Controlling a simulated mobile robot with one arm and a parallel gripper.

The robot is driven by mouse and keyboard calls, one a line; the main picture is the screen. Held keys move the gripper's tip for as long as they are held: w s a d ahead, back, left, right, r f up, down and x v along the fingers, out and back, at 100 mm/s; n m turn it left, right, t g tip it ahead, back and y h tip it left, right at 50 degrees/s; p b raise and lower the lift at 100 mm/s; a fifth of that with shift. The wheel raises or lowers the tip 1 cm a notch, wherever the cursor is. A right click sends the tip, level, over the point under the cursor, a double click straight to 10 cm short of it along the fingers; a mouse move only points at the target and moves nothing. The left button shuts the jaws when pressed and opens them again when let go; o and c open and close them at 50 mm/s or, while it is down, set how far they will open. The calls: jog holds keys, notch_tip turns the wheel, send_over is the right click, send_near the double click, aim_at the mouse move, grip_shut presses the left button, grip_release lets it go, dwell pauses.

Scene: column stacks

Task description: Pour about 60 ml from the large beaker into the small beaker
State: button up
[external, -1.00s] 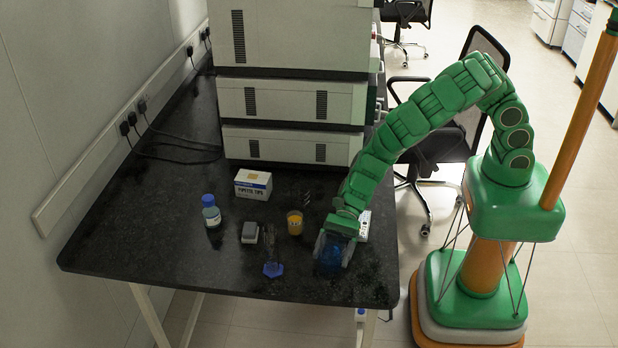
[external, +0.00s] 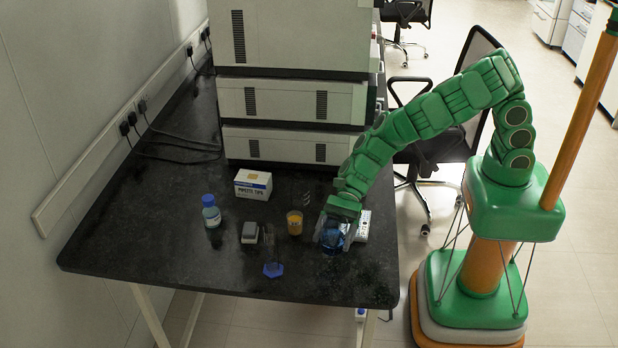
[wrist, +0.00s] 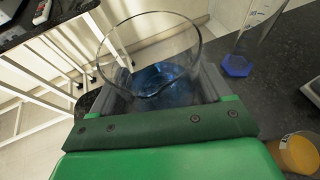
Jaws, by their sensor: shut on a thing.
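The large beaker (external: 332,239) is clear glass with blue liquid in its lower part. My gripper (external: 332,232) is shut on it, near the right side of the black bench. In the wrist view the beaker's open rim (wrist: 150,13) and the blue liquid (wrist: 160,80) show between the fingers. Whether it touches the bench is hard to tell. A smaller glass with orange contents (external: 295,224) stands just left of the gripper, apart from it; it also shows at the lower right of the wrist view (wrist: 297,153). It looks like the small beaker.
A clear cylinder with a blue hexagonal base (external: 273,269) stands in front. A grey device (external: 250,233), a blue-capped bottle (external: 211,212) and a pipette tip box (external: 253,184) stand to the left. A white device (external: 363,226) is right of my gripper. Stacked instruments (external: 292,102) fill the back.

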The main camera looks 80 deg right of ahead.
jog(key=shift+r, duration=1.2)
jog(key=shift+r, duration=0.1)
